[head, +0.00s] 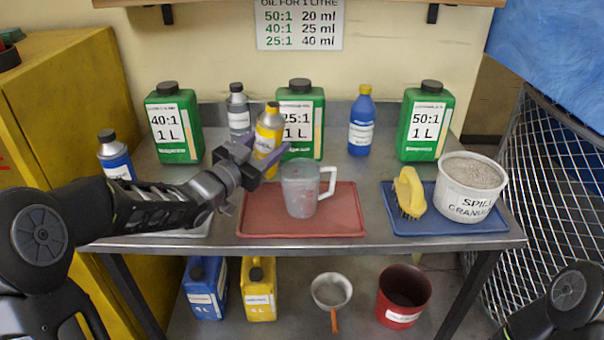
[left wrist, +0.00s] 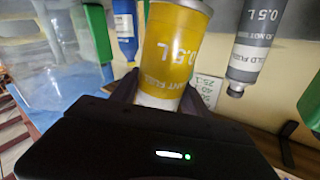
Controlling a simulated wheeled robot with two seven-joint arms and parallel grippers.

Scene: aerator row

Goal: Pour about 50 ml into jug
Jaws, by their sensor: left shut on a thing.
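My left gripper (head: 257,158) is shut on a yellow 0.5 L bottle (head: 268,133), which also shows close up between the fingers in the left wrist view (left wrist: 170,55). In the head view the bottle is roughly upright, neck up, behind and left of the jug. Whether its mouth is open I cannot tell. The clear jug (head: 300,190) with a white handle stands upright on the red tray (head: 345,225). It also shows in the left wrist view (left wrist: 65,55); no liquid in it can be made out. My right gripper is out of view.
Green 1 L cans, 40:1 (head: 178,150), 25:1 (head: 306,150) and 50:1 (head: 422,150), line the bench back. A grey bottle (head: 238,112) and blue bottle (head: 361,128) stand between. The blue tray (head: 410,226) bears a yellow brush (head: 409,190) and granule tub (head: 465,205).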

